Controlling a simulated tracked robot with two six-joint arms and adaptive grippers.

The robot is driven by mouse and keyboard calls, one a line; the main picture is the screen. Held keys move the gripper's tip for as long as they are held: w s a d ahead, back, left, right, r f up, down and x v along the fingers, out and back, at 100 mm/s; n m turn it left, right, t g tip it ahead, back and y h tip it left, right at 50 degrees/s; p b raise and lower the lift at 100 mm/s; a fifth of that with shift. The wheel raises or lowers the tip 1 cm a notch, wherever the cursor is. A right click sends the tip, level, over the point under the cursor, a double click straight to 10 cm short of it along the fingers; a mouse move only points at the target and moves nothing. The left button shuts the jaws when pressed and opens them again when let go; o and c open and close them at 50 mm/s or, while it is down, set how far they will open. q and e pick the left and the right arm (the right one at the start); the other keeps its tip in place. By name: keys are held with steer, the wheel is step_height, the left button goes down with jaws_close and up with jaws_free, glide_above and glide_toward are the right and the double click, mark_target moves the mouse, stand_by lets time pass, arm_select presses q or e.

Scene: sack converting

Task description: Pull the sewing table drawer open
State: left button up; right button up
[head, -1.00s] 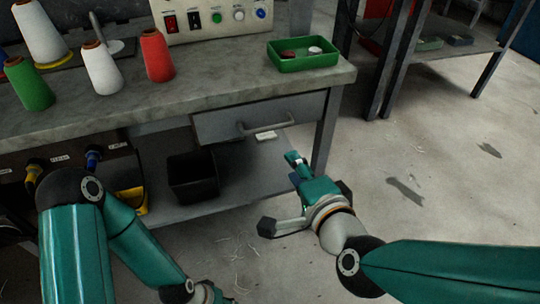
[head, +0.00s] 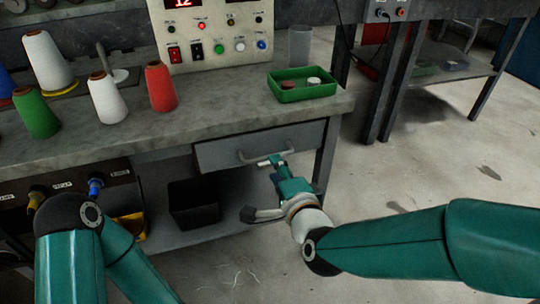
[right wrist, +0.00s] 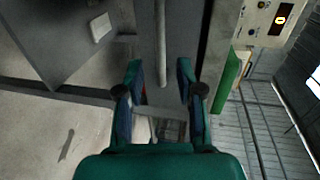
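The grey sewing table drawer (head: 225,152) sits under the worktop and looks closed. Its bar handle (head: 244,157) runs along its front, with the right part hidden behind my right gripper. My right gripper (head: 276,163) is at the right half of the handle. In the right wrist view the gripper (right wrist: 160,88) is open, its two fingers apart. The handle (right wrist: 160,40) runs upright in that picture, and its lower end lies between the fingertips; I cannot tell whether they touch it. My left arm shows at lower left, but its gripper is out of frame.
The worktop (head: 210,118) carries thread cones, a control box (head: 205,40) and a green tray (head: 290,95) above the drawer. A black bin (head: 195,205) stands on the lower shelf. A table leg (head: 325,158) is just right of the gripper. Floor on the right is clear.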

steer(key=x, duration=0.6)
steer(key=shift+w, duration=0.2)
jaws_close()
